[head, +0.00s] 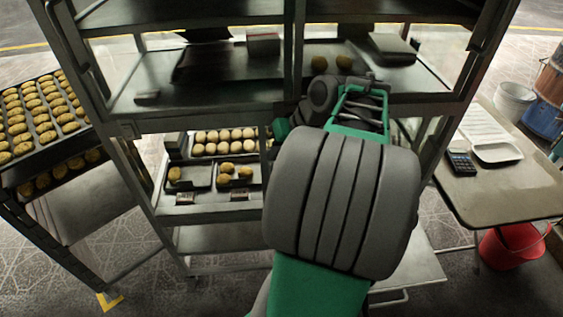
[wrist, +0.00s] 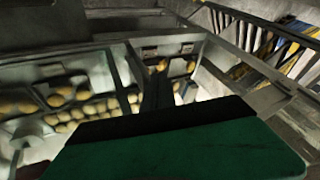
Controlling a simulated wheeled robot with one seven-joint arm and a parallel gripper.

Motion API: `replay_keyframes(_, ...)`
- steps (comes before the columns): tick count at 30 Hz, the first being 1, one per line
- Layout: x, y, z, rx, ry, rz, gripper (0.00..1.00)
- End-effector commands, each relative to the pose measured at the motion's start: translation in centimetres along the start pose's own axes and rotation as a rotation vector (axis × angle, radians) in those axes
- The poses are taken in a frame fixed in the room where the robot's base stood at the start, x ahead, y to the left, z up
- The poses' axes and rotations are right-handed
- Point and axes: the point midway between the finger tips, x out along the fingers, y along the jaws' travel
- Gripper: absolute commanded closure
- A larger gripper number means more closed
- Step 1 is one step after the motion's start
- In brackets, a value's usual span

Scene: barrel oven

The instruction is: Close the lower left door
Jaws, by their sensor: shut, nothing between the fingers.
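The metal oven rack (head: 205,98) fills the middle of the head view. Its lower left opening shows trays of pale buns (head: 222,140) and darker loaves (head: 235,172), so no shut door covers it. A grey panel (head: 95,195) slants at its left; I cannot tell whether it is the lower left door or part of the stand there. My green and grey arm covers the lower right front, and my fingertips cannot be made out in the head view. In the wrist view my gripper (wrist: 157,88) has dark fingers together and empty, pointing toward the frame and buns.
A stand with bun trays (head: 40,115) is at the left. At the right, a table (head: 500,195) holds a white tray (head: 490,130) and a calculator (head: 460,162). A red bucket (head: 512,247) is under it. A flat panel with a handle (head: 415,268) shows low behind my arm.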

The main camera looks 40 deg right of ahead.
Motion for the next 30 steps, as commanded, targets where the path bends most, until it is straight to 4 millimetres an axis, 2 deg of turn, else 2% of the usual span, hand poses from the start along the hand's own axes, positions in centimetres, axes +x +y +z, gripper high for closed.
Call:
replay_keyframes(1,-1.1,3.5,0.2,0.046,0.038,-0.014,1.00)
replay_keyframes(3,-2.8,6.5,0.6,0.075,0.084,-0.034,1.00)
replay_keyframes(6,-4.4,9.1,1.3,0.096,0.129,-0.053,1.00)
replay_keyframes(8,-4.9,9.7,1.6,0.100,0.142,-0.060,1.00)
replay_keyframes(11,-4.6,9.8,1.6,0.100,0.148,-0.064,1.00)
replay_keyframes(14,-3.1,9.7,1.4,0.098,0.144,-0.066,1.00)
replay_keyframes(25,4.8,9.1,0.2,0.098,0.143,-0.065,1.00)
replay_keyframes(30,5.3,6.6,-0.6,0.095,0.145,-0.061,1.00)
